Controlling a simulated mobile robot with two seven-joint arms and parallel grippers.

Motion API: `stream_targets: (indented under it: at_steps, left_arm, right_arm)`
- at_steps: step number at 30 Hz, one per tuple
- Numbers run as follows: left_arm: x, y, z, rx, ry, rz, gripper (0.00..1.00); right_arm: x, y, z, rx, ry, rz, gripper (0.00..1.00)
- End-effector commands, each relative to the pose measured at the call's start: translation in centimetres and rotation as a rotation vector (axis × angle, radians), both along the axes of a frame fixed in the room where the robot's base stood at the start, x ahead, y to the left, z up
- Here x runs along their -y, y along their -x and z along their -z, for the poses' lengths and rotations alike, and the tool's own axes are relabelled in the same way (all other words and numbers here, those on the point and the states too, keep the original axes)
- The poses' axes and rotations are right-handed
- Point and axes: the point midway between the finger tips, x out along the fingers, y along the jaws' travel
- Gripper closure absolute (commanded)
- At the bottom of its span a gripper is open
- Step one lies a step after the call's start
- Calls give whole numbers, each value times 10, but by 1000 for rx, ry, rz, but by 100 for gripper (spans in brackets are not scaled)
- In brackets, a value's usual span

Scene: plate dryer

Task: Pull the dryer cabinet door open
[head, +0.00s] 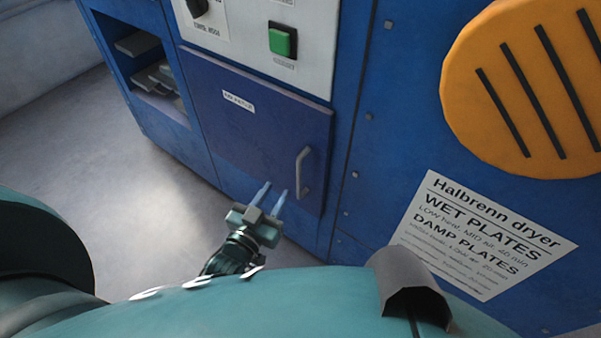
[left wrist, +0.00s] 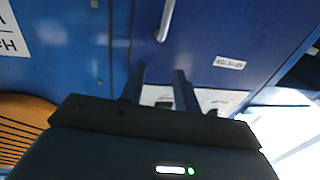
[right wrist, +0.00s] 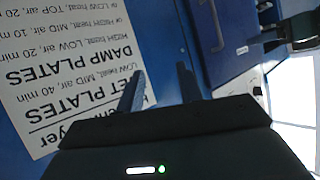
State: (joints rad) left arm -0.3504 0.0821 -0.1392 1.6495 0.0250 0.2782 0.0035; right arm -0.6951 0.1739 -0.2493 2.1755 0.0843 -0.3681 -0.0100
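The dryer cabinet door (head: 245,135) is a dark blue panel with a small white label, and it looks shut. Its grey bar handle (head: 302,170) is upright near the door's right edge. The handle also shows in the left wrist view (left wrist: 166,20) and the right wrist view (right wrist: 217,28). My left gripper (head: 275,188) is open and empty, just left of the handle's lower end and not around it. My right gripper (right wrist: 161,68) is open and empty, facing the cabinet front by the printed sign; it is hidden in the head view.
Above the door is a light control panel (head: 315,48) with a green button (head: 282,42) and a black knob (head: 197,7). An orange slotted disc (head: 530,85) and a white sign (head: 480,235) are at right. An open shelf (head: 150,70) is at left. The floor left is clear.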

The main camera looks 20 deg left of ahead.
Motion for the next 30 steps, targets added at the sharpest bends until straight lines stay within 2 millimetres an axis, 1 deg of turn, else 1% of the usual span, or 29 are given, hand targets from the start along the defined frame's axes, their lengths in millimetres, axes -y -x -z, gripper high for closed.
stream_targets:
  at_steps: [1,4,7,10,13,17,24,27,30]
  left_arm:
    - [0,0,20,1,0,0,68]
    - [0,-1,35,1,0,0,68]
    - [0,-1,43,2,0,0,68]
    - [0,-4,43,3,0,0,68]
    - [2,-13,41,5,1,0,68]
    - [5,-36,41,5,1,0,68]
    - [13,-86,41,5,1,0,68]
    - [16,-104,41,4,1,0,68]
    - [18,-117,42,2,0,0,68]
  right_arm:
    - [-1,4,15,4,-21,8,64]
    - [-2,4,20,16,-48,15,64]
    - [-1,2,18,33,-64,21,64]
    - [0,2,14,42,-71,26,64]
    - [1,3,11,46,-71,28,64]
    - [2,2,12,52,-68,30,64]
    - [5,2,13,72,-63,31,64]
    - [6,3,10,82,-62,33,64]
    - [6,5,11,85,-62,33,64]
